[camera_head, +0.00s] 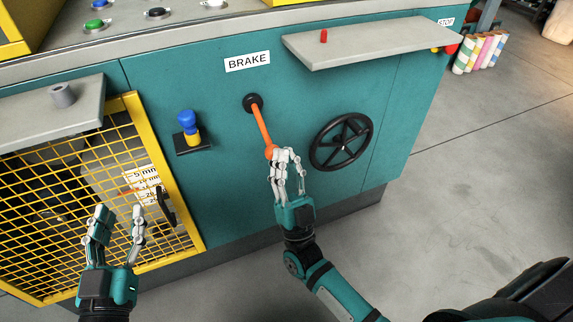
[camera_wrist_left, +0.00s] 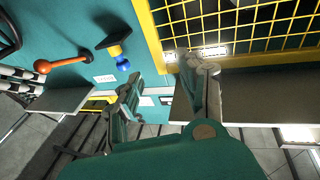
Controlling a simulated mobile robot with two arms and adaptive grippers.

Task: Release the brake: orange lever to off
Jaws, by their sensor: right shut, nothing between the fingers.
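The orange brake lever (camera_head: 262,126) hangs from a black hub on the teal machine front, below the white BRAKE label (camera_head: 247,62). It slants down and slightly right to a round knob. It also shows in the left wrist view (camera_wrist_left: 63,60). My right gripper (camera_head: 284,154) is shut and empty, its fingertips at the knob's lower right; I cannot tell whether they touch it. My left gripper (camera_head: 119,211) is open and empty in front of the yellow mesh guard, away from the lever. Its fingers also show in the left wrist view (camera_wrist_left: 165,90).
A black handwheel (camera_head: 341,142) is right of the lever. A blue and yellow knob (camera_head: 188,126) on a dark bracket is to its left. A grey shelf (camera_head: 370,43) juts out above right. The yellow mesh guard (camera_head: 190,232) fills the lower left. Floor at right is open.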

